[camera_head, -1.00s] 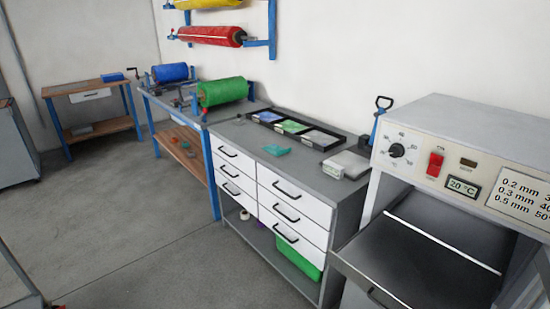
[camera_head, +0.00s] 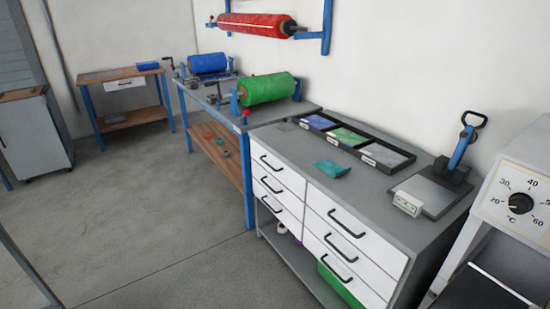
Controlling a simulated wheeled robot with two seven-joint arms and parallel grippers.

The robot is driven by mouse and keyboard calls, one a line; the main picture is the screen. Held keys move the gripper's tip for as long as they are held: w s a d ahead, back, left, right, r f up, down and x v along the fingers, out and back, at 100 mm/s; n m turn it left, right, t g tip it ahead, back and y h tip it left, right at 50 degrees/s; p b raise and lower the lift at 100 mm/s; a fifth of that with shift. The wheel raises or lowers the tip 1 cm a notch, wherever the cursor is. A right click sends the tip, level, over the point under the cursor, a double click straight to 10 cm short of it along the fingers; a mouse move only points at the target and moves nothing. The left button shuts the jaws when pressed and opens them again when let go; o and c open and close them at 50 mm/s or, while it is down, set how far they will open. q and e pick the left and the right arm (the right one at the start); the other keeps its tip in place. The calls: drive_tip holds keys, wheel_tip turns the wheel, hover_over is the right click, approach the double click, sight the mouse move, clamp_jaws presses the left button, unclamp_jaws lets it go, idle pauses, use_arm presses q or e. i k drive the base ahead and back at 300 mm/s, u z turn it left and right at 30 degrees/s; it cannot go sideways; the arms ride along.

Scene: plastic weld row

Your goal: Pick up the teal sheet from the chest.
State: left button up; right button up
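A small teal sheet (camera_head: 332,168) lies flat on the grey top of the chest (camera_head: 290,148), near its front edge and above the white drawers. It lies apart from the black divided tray behind it. Neither of my grippers shows in the head view.
A black tray (camera_head: 390,171) with blue, green and grey contents lies along the back of the chest top. A heater with a dial (camera_head: 521,204) is at far right. Grey floor (camera_head: 150,220) is open at front left.

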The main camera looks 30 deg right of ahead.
sight(333, 170)
drive_tip(key=z, duration=0.25)
drive_tip(key=i, duration=1.05)
drive_tip(key=z, duration=0.7)
